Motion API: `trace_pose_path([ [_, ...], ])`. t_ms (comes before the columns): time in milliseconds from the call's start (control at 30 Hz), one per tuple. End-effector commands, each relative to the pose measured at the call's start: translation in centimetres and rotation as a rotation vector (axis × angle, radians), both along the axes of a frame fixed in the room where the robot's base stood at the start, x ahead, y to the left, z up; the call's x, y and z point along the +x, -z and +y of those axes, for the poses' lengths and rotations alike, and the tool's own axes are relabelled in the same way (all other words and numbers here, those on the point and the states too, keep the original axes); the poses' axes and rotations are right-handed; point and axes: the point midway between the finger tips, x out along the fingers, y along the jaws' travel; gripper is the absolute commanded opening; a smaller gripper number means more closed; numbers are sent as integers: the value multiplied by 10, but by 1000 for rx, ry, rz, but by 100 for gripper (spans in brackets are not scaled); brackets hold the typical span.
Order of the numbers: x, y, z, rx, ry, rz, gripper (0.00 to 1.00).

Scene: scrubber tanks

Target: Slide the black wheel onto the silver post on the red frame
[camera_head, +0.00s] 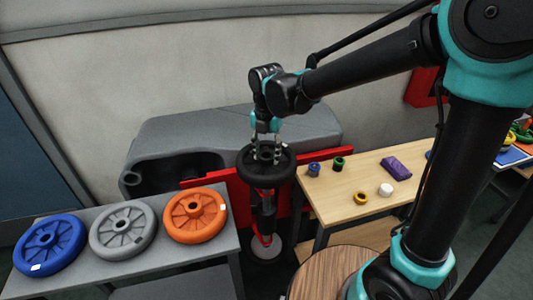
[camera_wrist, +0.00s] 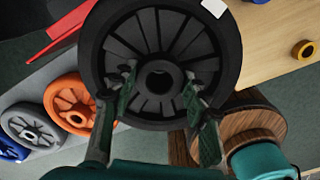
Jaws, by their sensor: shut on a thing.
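The black wheel (camera_head: 258,177) is in my gripper (camera_head: 266,150), lying roughly flat in front of the red frame (camera_head: 235,205). In the wrist view the black wheel (camera_wrist: 208,62) faces the camera. The fingers of my gripper (camera_wrist: 160,88) straddle its raised hub, one on each side. The centre hole of the hub looks dark, and no silver shows in it. The red frame's edge (camera_wrist: 62,38) shows at upper left in the wrist view. I cannot make out the silver post; the wheel covers part of the frame.
Blue (camera_head: 50,244), grey (camera_head: 123,230) and orange (camera_head: 196,214) wheels lie on a grey bench at left. A wooden table (camera_head: 340,205) with small parts and a purple block (camera_head: 396,168) stands close at right. A grey machine body (camera_head: 220,132) is behind.

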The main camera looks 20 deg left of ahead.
Motion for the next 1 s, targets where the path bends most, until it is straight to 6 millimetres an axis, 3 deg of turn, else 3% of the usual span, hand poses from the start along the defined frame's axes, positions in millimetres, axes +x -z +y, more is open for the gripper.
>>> trace_pose_path([
  [500,0,15,0,0,0,0,0],
  [1000,0,17,0,0,0,0,0],
])
